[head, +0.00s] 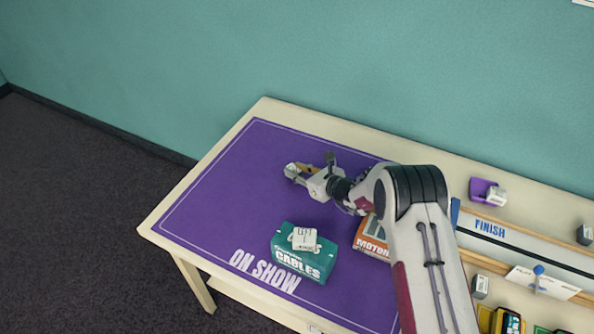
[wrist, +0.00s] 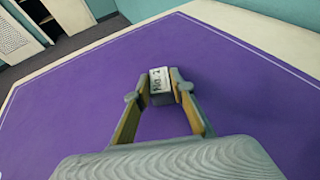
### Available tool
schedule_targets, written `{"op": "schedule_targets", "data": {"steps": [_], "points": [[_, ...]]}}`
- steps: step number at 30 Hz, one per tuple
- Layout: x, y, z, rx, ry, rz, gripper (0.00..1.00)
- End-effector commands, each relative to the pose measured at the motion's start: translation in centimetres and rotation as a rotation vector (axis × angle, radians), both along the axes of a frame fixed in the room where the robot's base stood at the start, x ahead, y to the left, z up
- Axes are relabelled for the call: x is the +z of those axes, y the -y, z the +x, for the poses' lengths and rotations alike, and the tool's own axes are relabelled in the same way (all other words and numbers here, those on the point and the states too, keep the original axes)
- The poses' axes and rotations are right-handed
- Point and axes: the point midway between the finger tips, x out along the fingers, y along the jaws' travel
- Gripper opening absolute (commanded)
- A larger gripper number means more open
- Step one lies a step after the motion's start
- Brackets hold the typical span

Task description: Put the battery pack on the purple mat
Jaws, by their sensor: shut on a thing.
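The purple mat (head: 225,190) covers the left part of the table and has "ON SHOW" printed along its front edge. In the wrist view my gripper (wrist: 159,92) is shut on a small grey block with a white label, which I take to be the battery pack (wrist: 160,80). The label seems to read "No. 2". Purple mat (wrist: 80,85) surrounds the block in that view. I cannot tell whether the block touches the mat. In the head view the fingers mostly hide it.
A teal cables box (head: 310,268) with a white labelled piece on top stands on the mat's front. An orange motor box (head: 370,240) is partly hidden behind my arm. A track marked "FINISH" (head: 490,228) and several small items lie at right. The mat's left is clear.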

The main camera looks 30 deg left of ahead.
Motion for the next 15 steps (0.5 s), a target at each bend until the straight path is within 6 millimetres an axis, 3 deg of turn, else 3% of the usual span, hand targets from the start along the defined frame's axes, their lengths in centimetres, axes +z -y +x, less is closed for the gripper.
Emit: {"op": "schedule_targets", "data": {"steps": [1,2,3,4,15], "points": [[-0.12,0.00,0.00,0.000,0.000,0.000,0.01],[-0.17,0.00,-0.01,0.000,0.000,0.000,0.26],[-0.14,0.00,0.00,0.000,0.000,0.000,0.36],[-0.14,0.00,-0.01,0.000,0.000,0.000,0.40],[-0.07,0.00,0.00,0.000,0.000,0.000,0.40]]}}
